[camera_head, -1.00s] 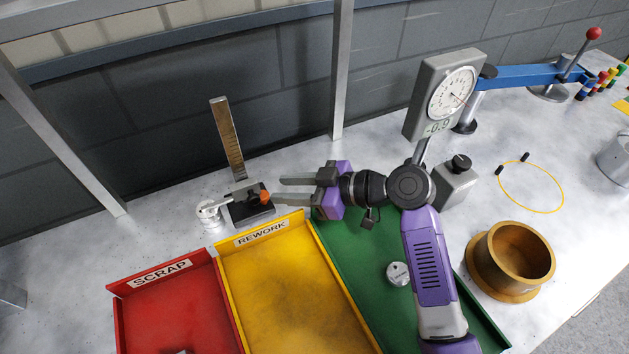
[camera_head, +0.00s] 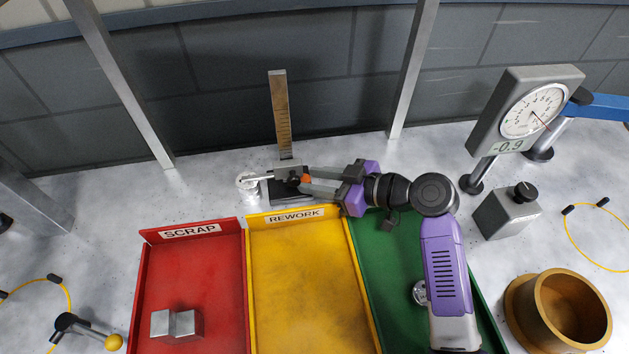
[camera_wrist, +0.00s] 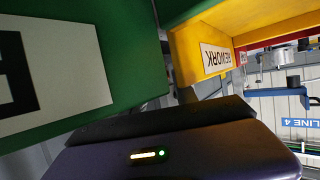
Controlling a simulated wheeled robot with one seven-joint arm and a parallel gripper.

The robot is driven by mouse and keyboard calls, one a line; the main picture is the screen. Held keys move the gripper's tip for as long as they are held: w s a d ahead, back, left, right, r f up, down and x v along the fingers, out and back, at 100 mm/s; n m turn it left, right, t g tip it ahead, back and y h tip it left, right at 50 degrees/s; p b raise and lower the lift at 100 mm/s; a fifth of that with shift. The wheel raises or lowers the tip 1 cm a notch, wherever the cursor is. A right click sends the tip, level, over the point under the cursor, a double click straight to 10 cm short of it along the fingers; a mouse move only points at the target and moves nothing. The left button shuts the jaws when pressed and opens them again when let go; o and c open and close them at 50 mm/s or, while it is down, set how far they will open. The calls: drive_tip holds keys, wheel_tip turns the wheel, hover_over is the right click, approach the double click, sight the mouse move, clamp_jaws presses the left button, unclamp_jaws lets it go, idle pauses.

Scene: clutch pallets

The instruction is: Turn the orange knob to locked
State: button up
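The small orange knob (camera_head: 305,178) sits on the slider of the height gauge, low in front of its upright ruled column (camera_head: 281,115), in the head view. The gauge has a dark block base (camera_head: 290,193). My gripper (camera_head: 307,179) reaches in from the right, its two grey fingers one behind and one in front of the knob, with the tips beside it. I cannot tell whether they press on the knob, and its setting is too small to read. The wrist view shows neither the knob nor the fingertips.
A red SCRAP tray (camera_head: 145,290) holding a metal block, a yellow REWORK tray (camera_head: 254,290) and a green tray (camera_head: 372,262) stand in front. A dial gauge (camera_head: 530,108) and a brass ring (camera_head: 516,313) are at the right. A metal post (camera_head: 412,75) rises behind my gripper.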

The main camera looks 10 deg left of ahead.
drive_tip(key=shift+w+a+f, duration=0.1)
drive_tip(key=shift+a, duration=0.2)
clamp_jaws()
drive_tip(key=shift+s+a+m+t+h+p, duration=0.1)
drive_tip(key=shift+s+m+t+h+p, duration=0.2)
drive_tip(key=shift+m+t, duration=0.25)
drive_tip(key=shift+s+a+m+t+h+p, duration=0.1)
drive_tip(key=shift+m+t+h+p, duration=0.1)
drive_tip(key=shift+m+t+p, duration=0.25)
drive_tip(key=shift+m+t+h+p, duration=0.45)
drive_tip(key=shift+m+t+h, duration=0.15)
drive_tip(key=shift+m+t, duration=0.2)
drive_tip(key=shift+m+t+h, duration=0.3)
drive_tip(key=shift+m+t, duration=0.2)
